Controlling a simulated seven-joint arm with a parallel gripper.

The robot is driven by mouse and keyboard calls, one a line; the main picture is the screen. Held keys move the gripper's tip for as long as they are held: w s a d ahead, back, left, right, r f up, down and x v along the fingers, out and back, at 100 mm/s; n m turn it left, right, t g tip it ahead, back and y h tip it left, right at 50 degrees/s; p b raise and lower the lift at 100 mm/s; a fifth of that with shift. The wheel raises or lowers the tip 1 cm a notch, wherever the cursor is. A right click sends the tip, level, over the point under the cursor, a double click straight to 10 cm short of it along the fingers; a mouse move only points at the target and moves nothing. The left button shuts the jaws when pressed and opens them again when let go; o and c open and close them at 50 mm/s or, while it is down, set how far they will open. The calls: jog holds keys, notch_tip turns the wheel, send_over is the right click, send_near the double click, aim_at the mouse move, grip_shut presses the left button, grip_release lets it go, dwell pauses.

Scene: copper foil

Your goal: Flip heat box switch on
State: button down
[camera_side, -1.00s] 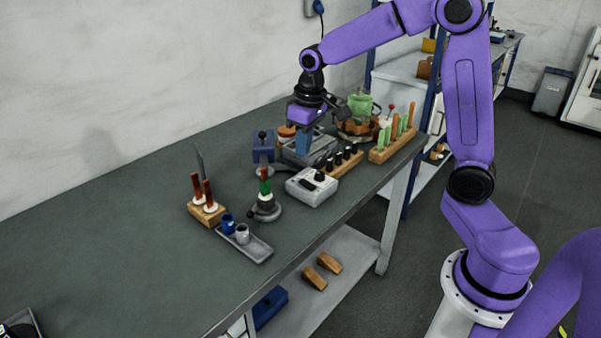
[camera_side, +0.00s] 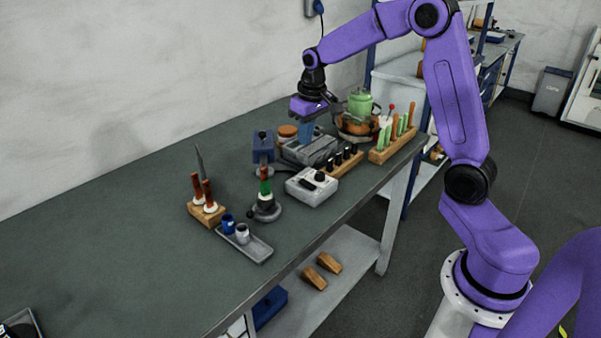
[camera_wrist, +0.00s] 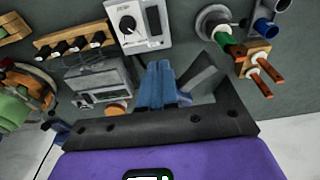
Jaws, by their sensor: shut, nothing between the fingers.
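A small pale box with a black dial and a dark switch-like strip, which looks like the heat box, stands near the table's front edge (camera_side: 312,187). It also shows at the top of the wrist view (camera_wrist: 133,38), with the dark strip beside the dial. I cannot tell the switch's position. My gripper (camera_side: 304,140) is above the table behind the pale box, over a grey machine (camera_side: 322,150). In the wrist view its blue fingers (camera_wrist: 157,68) are together and empty, pointing toward the pale box but apart from it.
A wooden rack of black-topped tools (camera_side: 343,162) stands right of the pale box. A grey round stand with a green-and-red piece (camera_side: 266,208) is to its left.

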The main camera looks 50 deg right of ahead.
aim_at(300, 181)
jog(key=f, duration=0.4)
jog(key=w+f, duration=0.1)
jog(key=f, duration=0.7)
jog(key=shift+w+f, duration=0.3)
jog(key=shift+w, duration=0.05)
jog(key=shift+w+f, duration=0.1)
jog(key=shift+f+g, duration=0.2)
jog(key=shift+g, duration=0.1)
jog(key=shift+r, duration=0.1)
jog(key=shift+s+r, duration=0.3)
jog(key=shift+s, duration=0.4)
notch_tip(300, 181, up, 14)
jog(key=w, duration=0.2)
